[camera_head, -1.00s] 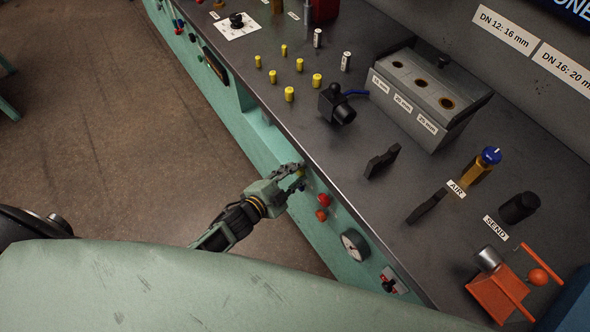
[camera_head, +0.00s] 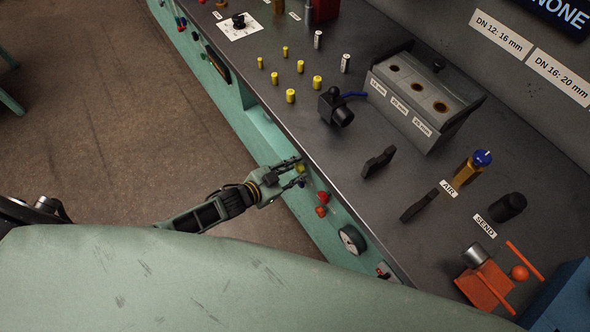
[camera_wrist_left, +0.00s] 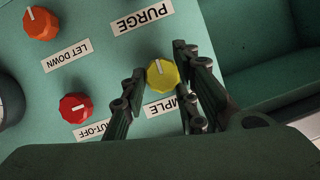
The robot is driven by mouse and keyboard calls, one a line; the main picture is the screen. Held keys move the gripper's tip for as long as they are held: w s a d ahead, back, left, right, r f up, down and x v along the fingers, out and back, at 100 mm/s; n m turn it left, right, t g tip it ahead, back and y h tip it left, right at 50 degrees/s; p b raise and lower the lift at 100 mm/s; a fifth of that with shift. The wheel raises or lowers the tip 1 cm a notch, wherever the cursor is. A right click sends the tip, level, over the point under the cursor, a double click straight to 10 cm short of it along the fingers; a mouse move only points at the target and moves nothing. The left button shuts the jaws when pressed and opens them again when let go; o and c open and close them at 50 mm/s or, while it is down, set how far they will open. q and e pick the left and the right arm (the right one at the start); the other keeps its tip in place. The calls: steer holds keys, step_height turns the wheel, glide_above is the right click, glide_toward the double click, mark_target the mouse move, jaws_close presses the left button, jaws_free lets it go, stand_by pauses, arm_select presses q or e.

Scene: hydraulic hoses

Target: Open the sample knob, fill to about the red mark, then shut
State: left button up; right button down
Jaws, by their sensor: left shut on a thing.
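The yellow sample knob (camera_wrist_left: 161,73) is on the green front panel, its white pointer line towards the top of the left wrist view. My left gripper (camera_head: 297,171) is at the knob, which is a small yellow spot (camera_head: 300,168) in the head view. In the left wrist view the gripper's fingers (camera_wrist_left: 160,84) stand on both sides of the knob and are shut on it. My right gripper is not in view. I cannot make out a red mark or a fill level.
An orange let-down knob (camera_wrist_left: 41,24) and a red shut-off knob (camera_wrist_left: 76,107) sit close by on the panel. A round gauge (camera_head: 352,240) is further along. The dark bench top (camera_head: 330,160) with yellow fittings (camera_head: 291,96) lies above.

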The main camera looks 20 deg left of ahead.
arm_select(q)
steer(key=shift+s+d+f, duration=0.15)
steer(key=shift+s+f, duration=0.25)
steer(key=shift+f, duration=0.05)
steer(key=o, duration=1)
steer(key=shift+w+r, duration=0.2)
steer(key=v, duration=1.2)
